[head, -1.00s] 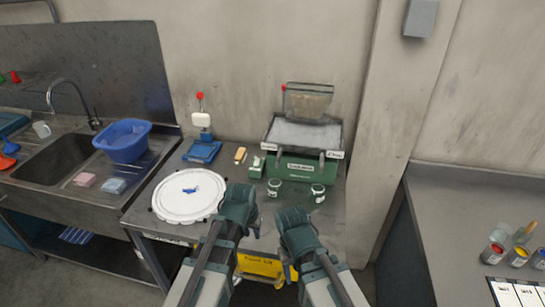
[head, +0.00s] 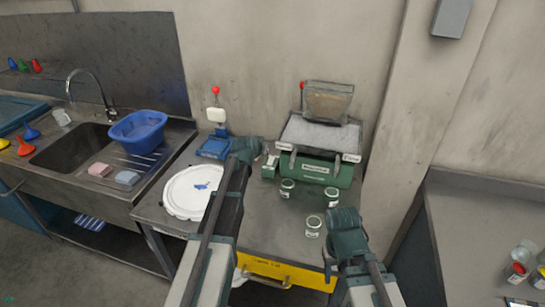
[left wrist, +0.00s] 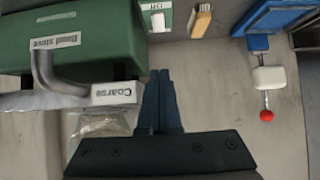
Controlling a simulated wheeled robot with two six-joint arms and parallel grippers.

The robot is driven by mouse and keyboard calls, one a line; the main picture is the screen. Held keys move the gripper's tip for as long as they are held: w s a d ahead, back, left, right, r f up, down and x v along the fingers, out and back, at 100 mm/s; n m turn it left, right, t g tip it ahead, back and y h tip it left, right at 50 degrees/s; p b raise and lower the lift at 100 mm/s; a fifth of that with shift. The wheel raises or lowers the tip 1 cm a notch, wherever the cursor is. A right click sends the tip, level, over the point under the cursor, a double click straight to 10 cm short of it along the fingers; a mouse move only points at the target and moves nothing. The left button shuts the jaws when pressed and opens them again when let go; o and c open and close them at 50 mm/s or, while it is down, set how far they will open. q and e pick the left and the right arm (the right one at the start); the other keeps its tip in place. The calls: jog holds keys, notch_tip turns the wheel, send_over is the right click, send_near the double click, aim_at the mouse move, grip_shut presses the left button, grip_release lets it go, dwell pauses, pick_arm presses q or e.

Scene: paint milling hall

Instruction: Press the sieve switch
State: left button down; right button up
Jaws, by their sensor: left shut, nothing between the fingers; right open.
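The bead sieve (head: 315,168) is a green box with a grey mesh tray on top, by the back wall. A small green switch box (head: 270,168) with a pale top stands at its left end. It also shows at the top of the left wrist view (left wrist: 158,16). My left gripper (head: 258,149) is shut and empty, in front of the switch box's left side in the head view. In the left wrist view its fingers (left wrist: 160,75) point toward the box, apparently apart from it. My right gripper (head: 345,218) is open and empty, low at the right by the jars.
Several small jars (head: 287,188) stand before the sieve. A white round lid (head: 190,192) lies at the left. A blue stand with a red knob (head: 215,150) is behind it. A sink with a blue basin (head: 138,132) is further left.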

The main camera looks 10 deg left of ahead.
pick_arm(q)
jog(key=b, duration=0.7)
send_over(271, 161)
notch_tip(271, 161, down, 7)
jog(key=shift+s+f+b, duration=0.2)
jog(key=shift+f+b, duration=0.9)
jog(key=shift+b, duration=0.05)
jog(key=shift+w+f+b, duration=0.1)
jog(key=shift+f+b, duration=0.3)
jog(key=shift+f, duration=0.05)
